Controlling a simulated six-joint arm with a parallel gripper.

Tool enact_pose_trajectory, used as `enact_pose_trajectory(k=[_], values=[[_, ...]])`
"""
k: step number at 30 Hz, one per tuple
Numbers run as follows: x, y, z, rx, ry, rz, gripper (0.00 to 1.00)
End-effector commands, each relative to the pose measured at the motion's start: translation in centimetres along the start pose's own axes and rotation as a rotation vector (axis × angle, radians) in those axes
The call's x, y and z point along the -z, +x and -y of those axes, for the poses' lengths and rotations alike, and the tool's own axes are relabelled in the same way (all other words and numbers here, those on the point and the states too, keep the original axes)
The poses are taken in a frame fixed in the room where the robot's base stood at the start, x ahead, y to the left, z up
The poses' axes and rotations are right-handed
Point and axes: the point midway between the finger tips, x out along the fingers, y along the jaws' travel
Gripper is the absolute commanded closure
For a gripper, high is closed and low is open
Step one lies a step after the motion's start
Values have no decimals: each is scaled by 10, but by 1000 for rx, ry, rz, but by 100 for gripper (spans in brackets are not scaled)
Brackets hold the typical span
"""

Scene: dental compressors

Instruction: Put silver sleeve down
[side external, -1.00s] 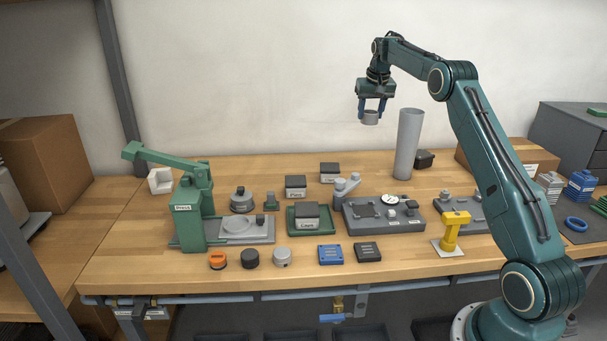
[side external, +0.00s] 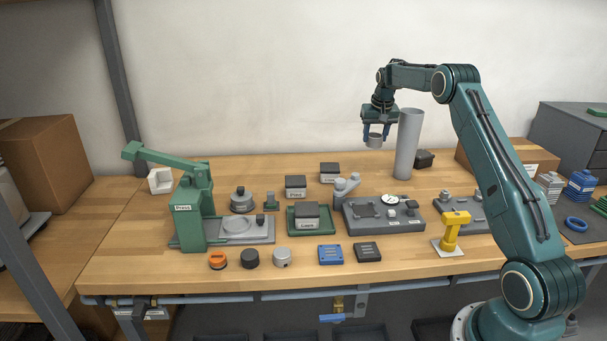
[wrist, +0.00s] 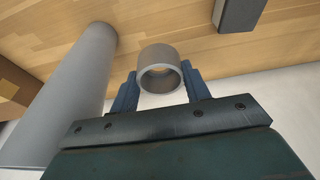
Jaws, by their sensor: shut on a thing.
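The silver sleeve (side external: 375,141) is a short grey hollow ring. It hangs between the fingers of my gripper (side external: 377,133), well above the bench, just left of a tall grey cylinder. In the wrist view the sleeve (wrist: 160,70) sits between the two blue fingertips of my gripper (wrist: 162,88), with its open bore facing the camera. The fingers are shut on its sides.
The tall grey cylinder (side external: 408,145) stands close to the right of my gripper, and it looms at left in the wrist view (wrist: 68,95). A grey fixture plate with a dial (side external: 383,215), labelled dark blocks (side external: 295,186) and a green press (side external: 190,215) stand on the wooden bench (side external: 130,260).

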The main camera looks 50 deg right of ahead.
Motion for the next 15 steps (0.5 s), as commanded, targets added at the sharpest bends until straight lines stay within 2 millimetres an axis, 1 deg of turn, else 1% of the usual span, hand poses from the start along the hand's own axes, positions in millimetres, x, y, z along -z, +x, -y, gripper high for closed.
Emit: enact_pose_trajectory(k=[1,3,9,12,15], values=[[-4,10,0,0,0,3,77],[-7,22,0,0,0,2,77],[-16,56,0,0,-1,1,77],[-19,68,0,1,-1,1,77],[-20,73,0,1,-1,0,77]])
